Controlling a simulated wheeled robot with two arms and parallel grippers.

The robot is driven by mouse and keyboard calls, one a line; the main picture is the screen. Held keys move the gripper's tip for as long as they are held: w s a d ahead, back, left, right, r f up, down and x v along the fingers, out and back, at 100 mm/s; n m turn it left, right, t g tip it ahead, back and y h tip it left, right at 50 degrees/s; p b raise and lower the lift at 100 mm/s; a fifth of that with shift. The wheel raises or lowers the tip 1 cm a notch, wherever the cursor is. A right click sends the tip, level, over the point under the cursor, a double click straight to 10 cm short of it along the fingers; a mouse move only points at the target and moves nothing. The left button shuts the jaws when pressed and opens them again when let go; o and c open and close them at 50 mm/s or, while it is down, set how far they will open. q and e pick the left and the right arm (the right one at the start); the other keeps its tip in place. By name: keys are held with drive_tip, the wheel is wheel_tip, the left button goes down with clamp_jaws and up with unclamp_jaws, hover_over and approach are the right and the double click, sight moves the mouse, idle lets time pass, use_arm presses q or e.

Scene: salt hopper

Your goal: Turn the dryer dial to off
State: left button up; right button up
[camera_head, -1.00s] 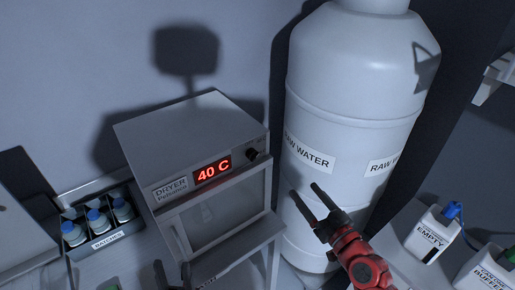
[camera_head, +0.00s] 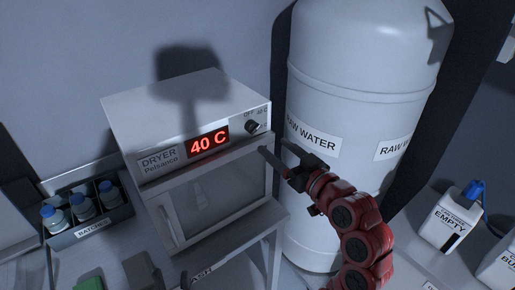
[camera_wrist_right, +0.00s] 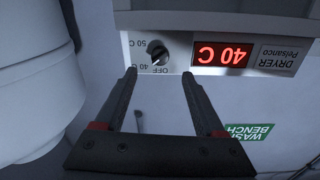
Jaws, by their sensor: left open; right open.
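The dryer (camera_head: 185,105) is a pale box on the bench, with its red display (camera_head: 208,142) reading 40 C. Its dark dial (camera_head: 252,126) is at the right end of the front panel. My right gripper (camera_head: 274,147) is open and empty, just in front of and below the dial. In the wrist view its fingertips (camera_wrist_right: 158,75) lie either side of the dial, apart from it. My left gripper (camera_head: 170,278) is open at the bottom edge, partly cut off.
A large white raw water tank (camera_head: 355,90) stands close to the right of the dryer. A rack (camera_head: 95,230) of blue-capped bottles is at the left. A white container marked EMPTY (camera_head: 450,220) stands at the right. The space before the dryer panel is clear except for my right arm.

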sight(256, 131)
drive_tip(key=p+x, duration=0.3)
drive_tip(key=x, duration=0.4)
drive_tip(key=shift+a+r, duration=0.1)
drive_tip(key=shift+r, duration=0.05)
drive_tip(key=shift+x, duration=0.85)
drive_tip(key=shift+c, duration=0.2)
clamp_jaws()
